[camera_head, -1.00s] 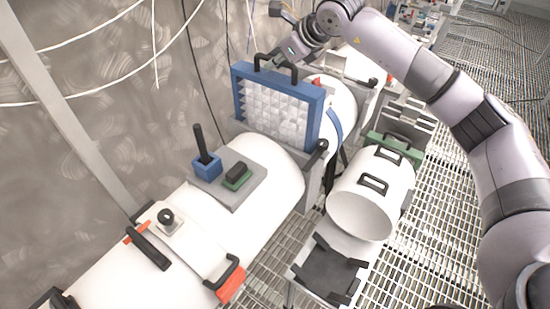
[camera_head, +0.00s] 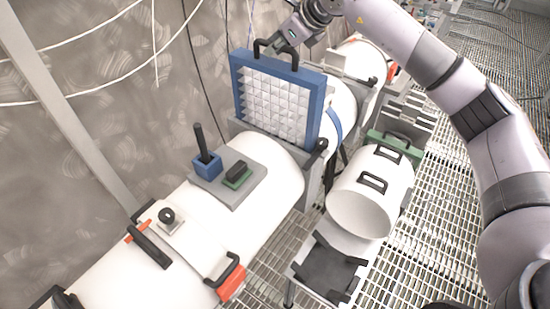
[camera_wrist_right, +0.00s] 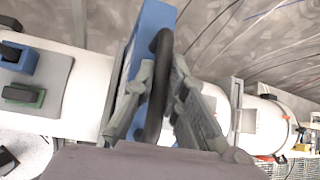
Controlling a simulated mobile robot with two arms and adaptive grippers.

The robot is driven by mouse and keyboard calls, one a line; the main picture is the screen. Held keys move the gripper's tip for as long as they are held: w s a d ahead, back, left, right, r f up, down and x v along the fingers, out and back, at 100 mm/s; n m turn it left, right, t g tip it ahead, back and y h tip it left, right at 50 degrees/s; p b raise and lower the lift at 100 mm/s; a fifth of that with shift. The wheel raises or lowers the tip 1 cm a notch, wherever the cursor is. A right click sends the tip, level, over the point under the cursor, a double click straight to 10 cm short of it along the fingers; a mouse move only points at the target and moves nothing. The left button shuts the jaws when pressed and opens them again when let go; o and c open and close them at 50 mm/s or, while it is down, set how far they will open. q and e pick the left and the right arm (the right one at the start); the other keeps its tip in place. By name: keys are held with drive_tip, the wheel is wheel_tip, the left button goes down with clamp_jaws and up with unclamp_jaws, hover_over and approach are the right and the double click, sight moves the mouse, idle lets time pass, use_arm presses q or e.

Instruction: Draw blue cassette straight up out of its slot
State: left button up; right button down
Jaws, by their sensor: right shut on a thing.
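The blue cassette (camera_head: 321,112) is a blue frame around a white pleated panel, with a black handle (camera_head: 262,46) on top. It stands upright in the slot of the white duct, and its lower edge is hidden behind the grey slot frame (camera_head: 250,130). My right gripper (camera_head: 284,48) is shut on the handle from above. In the right wrist view, the fingers (camera_wrist_right: 158,100) close on both sides of the black handle, with the cassette's blue edge (camera_wrist_right: 150,22) beyond. My left gripper is not in view.
A grey plate (camera_head: 235,198) with a blue block (camera_head: 207,167) and a green block (camera_head: 237,178) lies on the duct in front. An open white cylinder (camera_head: 370,195) stands to the right above the grating. White cables hang along the wall at left.

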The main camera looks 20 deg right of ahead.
drive_tip(key=shift+r, duration=3.55)
